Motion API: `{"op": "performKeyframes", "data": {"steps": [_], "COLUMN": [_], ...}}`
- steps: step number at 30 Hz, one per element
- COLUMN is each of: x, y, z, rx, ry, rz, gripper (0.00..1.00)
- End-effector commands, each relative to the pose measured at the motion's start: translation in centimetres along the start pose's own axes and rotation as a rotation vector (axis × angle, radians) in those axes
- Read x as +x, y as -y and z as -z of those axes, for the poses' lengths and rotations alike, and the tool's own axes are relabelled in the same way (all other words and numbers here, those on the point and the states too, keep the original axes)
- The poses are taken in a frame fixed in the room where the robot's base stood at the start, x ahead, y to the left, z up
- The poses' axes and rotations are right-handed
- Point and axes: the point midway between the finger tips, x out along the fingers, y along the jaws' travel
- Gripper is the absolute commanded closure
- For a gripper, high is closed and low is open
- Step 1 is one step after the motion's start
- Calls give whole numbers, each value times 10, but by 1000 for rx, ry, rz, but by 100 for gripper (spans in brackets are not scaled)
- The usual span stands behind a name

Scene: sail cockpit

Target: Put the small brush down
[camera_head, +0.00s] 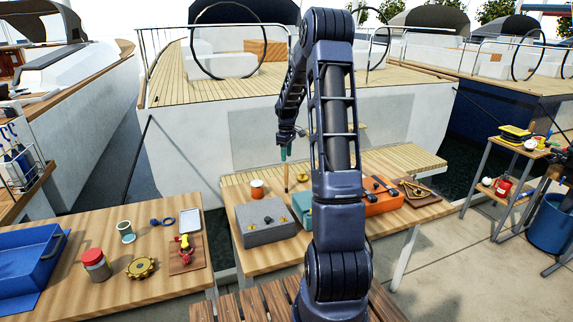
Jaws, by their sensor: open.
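My gripper (284,150) is above the middle table, in front of the white boat hull, pointing down. Directly below it is a thin, upright tan stick (286,178), which looks like the small brush.
The middle table bears the orange pot (257,189), the grey block (265,221), a teal box (302,206), an orange box (382,199) and a wooden tray (417,194). My arm hides part of it.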

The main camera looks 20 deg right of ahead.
Motion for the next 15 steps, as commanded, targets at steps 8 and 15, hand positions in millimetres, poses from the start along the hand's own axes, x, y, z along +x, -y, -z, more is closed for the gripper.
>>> {"op": "performKeyframes", "data": {"steps": [8,15], "x": [-30,-60], "y": [0,20], "z": [0,-6], "rx": [1,37], "ry": [0,-7], "rz": [0,-24], "gripper": [60,60]}}
